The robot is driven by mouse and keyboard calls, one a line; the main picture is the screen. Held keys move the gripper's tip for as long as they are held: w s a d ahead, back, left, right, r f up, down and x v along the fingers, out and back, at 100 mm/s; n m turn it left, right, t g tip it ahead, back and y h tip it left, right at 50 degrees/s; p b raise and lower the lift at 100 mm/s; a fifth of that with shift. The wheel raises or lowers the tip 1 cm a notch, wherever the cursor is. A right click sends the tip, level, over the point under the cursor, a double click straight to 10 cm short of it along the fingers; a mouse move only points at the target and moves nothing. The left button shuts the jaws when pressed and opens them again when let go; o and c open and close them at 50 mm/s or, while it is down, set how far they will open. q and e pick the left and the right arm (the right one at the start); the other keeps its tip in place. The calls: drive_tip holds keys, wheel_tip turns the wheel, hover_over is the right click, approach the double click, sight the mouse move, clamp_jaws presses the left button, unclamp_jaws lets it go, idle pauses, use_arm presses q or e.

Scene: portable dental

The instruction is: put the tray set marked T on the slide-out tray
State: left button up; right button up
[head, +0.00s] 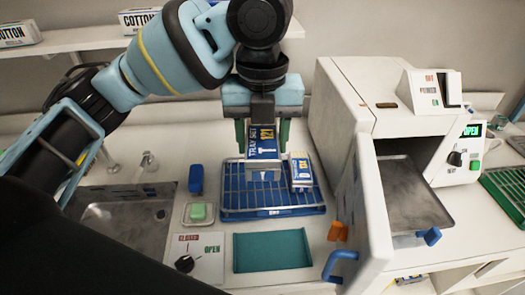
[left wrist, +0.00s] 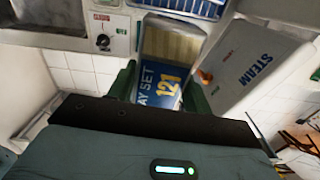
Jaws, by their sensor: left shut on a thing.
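My left gripper (head: 262,130) points down over a blue wire rack and is shut on a tray set (head: 263,143). That set has a blue label reading "TRAY SET" and what looks like 121; it also shows between the fingers in the left wrist view (left wrist: 165,80). A second blue-and-white set (head: 300,172) stands in the wire rack (head: 240,200) just right of it; its marking is too small to read. The grey slide-out tray (head: 412,205) is empty and sits at the open mouth of the white sterilizer (head: 350,100). My right gripper is not in view.
The sterilizer's open door (head: 365,215), marked STEAM in the left wrist view (left wrist: 250,65), stands between the rack and the tray. A teal mat (head: 272,250) lies bare in front. A sink (head: 125,215) and a CLOSED/OPEN knob panel (head: 195,255) are left.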

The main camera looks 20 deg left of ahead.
sight(256, 141)
use_arm(q)
drive_tip(key=shift+r, duration=1)
drive_tip(key=n, duration=0.1)
drive_tip(key=f+n, duration=0.1)
drive_tip(key=n, duration=0.1)
drive_tip(key=w+f+n, duration=0.1)
drive_tip(key=shift+a+f+n, duration=0.1)
drive_tip(key=shift+a+n, duration=0.3)
drive_tip(key=n, duration=0.1)
drive_tip(key=f+n, duration=0.1)
drive_tip(key=n, duration=0.1)
drive_tip(key=w+a+f+n, duration=0.1)
drive_tip(key=n, duration=0.1)
drive_tip(key=shift+f, duration=0.25)
drive_tip(key=w+a+f+n, duration=0.1)
drive_tip(key=f+n, duration=0.4)
drive_tip(key=n, duration=0.6)
drive_tip(key=w+a+f+n, duration=0.1)
drive_tip(key=a+f+n, duration=0.3)
drive_tip(key=n, duration=0.6)
drive_tip(key=shift+a+f+n, duration=0.15)
drive_tip(key=shift+f+n, duration=0.25)
drive_tip(key=shift+f, duration=0.2)
